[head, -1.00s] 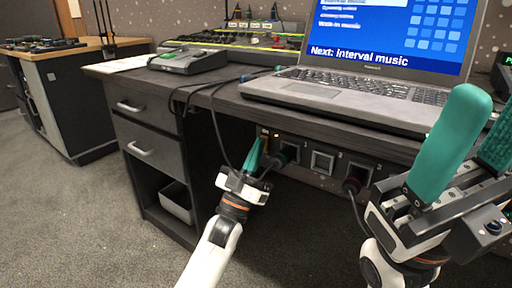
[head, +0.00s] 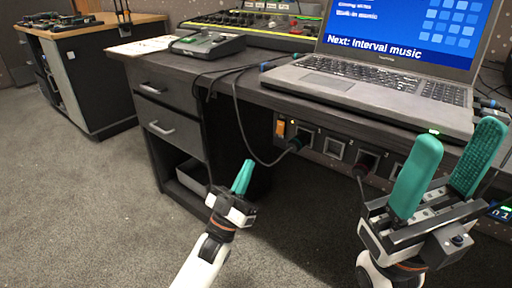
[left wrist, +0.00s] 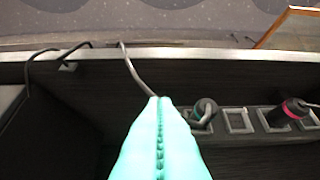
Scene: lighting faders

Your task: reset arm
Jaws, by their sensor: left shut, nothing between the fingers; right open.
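My left gripper (head: 242,177) is shut with its teal fingers together and empty. It is in front of the desk, below the desktop and left of the socket panel. Its shut fingers (left wrist: 160,135) also show in the left wrist view, pointing toward the desk's front with a black cable beyond their tips. My right gripper (head: 446,165) is open and empty, upright at the right of the head view, in front of the laptop (head: 375,85). Its two teal fingers stand apart.
The desk (head: 180,65) has drawers and an open shelf on its left. Under the desktop are an orange switch (head: 281,128), square sockets (head: 334,148) and plugged cables, one a black plug (head: 299,141). A lighting console (head: 250,24) stands at the back. The floor (head: 80,210) at left is clear.

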